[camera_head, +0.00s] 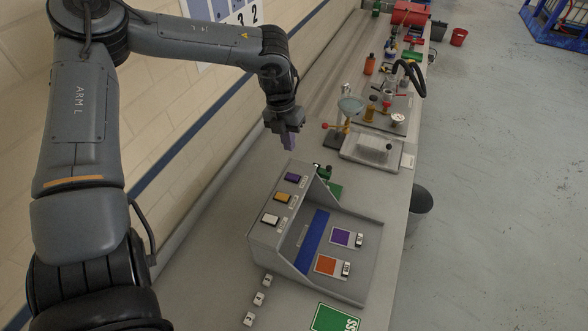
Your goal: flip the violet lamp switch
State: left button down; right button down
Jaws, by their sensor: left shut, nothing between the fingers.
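A grey sloped console (262,238) stands on the bench below my left gripper. Its raised left ledge carries a violet block (292,177), an orange block (282,198) and a white block (270,219), each with a small label. On its lower panel a violet square (341,237) has a small black-and-white switch (359,240) beside it. An orange square (326,264) has a similar switch (346,269). Which way the switches are set is too small to tell. My left gripper (289,144) is shut and empty, above and behind the violet block, apart from it. My right gripper is out of view.
Small white cubes (259,298) and a green sign (335,318) lie in front of the console. Behind it stand a tray (371,149), glassware, bottles and a black hose lamp (413,75). A wall runs along the left.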

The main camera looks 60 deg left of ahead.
pick_arm(q)
jog(key=p, duration=0.2)
send_near(295, 177)
jog(key=f, duration=0.5)
jog(key=shift+w+d, duration=0.2)
jog(key=shift+w, duration=0.05)
jog(key=shift+w+d+f, duration=0.1)
jog(key=shift+d+f, duration=0.05)
jog(key=shift+f, duration=0.7)
